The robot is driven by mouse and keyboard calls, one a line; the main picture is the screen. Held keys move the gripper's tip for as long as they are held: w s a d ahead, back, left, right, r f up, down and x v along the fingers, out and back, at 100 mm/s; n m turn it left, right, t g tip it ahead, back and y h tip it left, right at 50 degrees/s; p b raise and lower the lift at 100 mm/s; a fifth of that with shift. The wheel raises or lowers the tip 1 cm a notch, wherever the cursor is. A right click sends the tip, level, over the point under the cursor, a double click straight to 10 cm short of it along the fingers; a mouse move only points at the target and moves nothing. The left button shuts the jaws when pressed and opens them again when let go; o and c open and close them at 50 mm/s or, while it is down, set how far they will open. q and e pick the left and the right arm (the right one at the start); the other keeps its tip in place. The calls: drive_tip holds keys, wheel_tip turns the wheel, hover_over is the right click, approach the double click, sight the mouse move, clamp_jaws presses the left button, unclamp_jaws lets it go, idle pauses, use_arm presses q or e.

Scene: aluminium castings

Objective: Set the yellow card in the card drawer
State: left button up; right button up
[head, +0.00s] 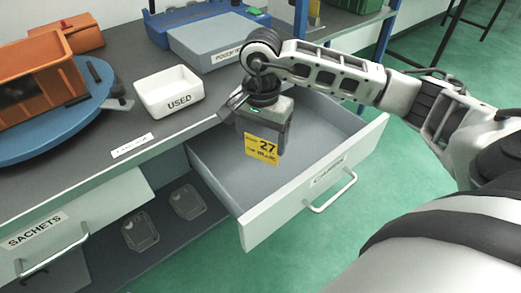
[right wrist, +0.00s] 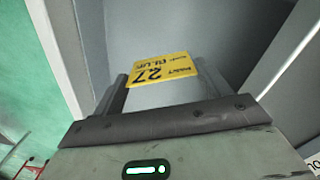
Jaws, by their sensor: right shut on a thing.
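The yellow card (head: 261,149), printed with a large 27, is held upright in my right gripper (head: 266,132). The gripper is shut on it and points down over the open drawer (head: 303,192), above its grey floor. In the right wrist view the card (right wrist: 160,69) lies between the two fingers (right wrist: 163,84), with the grey drawer inside behind it. The drawer's front label is too small to read surely. No other thing shows inside the drawer. My left gripper is out of view.
A white box marked USED (head: 168,92) and a blue-grey box (head: 207,45) stand on the counter. A SACHETS drawer (head: 85,225) is at left. Two flat grey parts (head: 187,201) lie on the shelf below.

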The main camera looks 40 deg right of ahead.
sight(261, 154)
drive_tip(key=shift+f, duration=2.6)
drive_tip(key=shift+f, duration=0.1)
drive_tip(key=shift+f+b, duration=0.2)
drive_tip(key=shift+b, duration=0.1)
drive_tip(key=o, duration=1.2)
drive_tip(key=shift+r, duration=0.15)
wheel_tip(261, 154, up, 12)
drive_tip(key=shift+r, duration=0.2)
drive_tip(key=shift+p, duration=0.3)
